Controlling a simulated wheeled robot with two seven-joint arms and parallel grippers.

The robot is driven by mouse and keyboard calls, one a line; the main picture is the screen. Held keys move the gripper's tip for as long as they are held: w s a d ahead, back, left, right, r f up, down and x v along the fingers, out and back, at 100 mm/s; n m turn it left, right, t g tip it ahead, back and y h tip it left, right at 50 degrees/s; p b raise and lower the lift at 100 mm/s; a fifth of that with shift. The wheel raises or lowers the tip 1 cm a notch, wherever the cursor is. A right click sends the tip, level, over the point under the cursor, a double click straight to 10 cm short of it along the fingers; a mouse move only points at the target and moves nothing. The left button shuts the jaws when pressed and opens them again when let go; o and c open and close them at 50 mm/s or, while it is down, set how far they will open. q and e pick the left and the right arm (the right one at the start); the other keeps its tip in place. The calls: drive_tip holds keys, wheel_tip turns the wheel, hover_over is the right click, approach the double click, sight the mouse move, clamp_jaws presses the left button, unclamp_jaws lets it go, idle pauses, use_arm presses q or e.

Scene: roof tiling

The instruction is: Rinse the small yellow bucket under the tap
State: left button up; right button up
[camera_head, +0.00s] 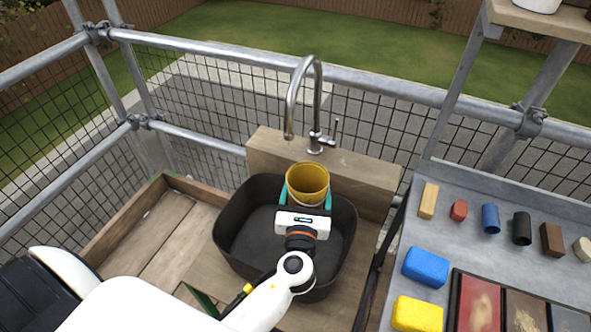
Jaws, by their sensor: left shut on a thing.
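The small yellow bucket (308,180) is held upright by my left gripper (307,197), whose teal fingers are shut on it from both sides. The bucket is over the back part of the black basin (237,213), and its inside looks empty. The chrome tap (303,98) stands on a wooden ledge behind the basin. Its spout end is above and slightly left of the bucket, with a gap between them. No water stream shows. The tap's lever (333,131) is on its right side. My right gripper is not in view.
A grey table (470,235) at the right holds a blue sponge (426,267), a yellow sponge (417,314), several small coloured blocks and a tray of swatches. Scaffold rails (210,48) and mesh stand behind the basin. Bare planks (150,245) lie to the left.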

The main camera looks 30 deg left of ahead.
sight(312, 199)
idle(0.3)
use_arm(q)
drive_tip(key=shift+s+d+r+p, duration=0.45)
drive_tip(key=shift+s+r+p, duration=0.2)
drive_tip(key=shift+r+p, duration=0.1)
drive_tip(key=shift+s+d+r+p, duration=0.55)
drive_tip(key=shift+s+r, duration=0.1)
drive_tip(key=shift+s, duration=0.05)
drive_tip(key=shift+s+d+r+p, duration=0.5)
drive_tip(key=shift+s+r+p, duration=0.05)
drive_tip(key=shift+s+r, duration=0.15)
drive_tip(key=shift+f, duration=0.1)
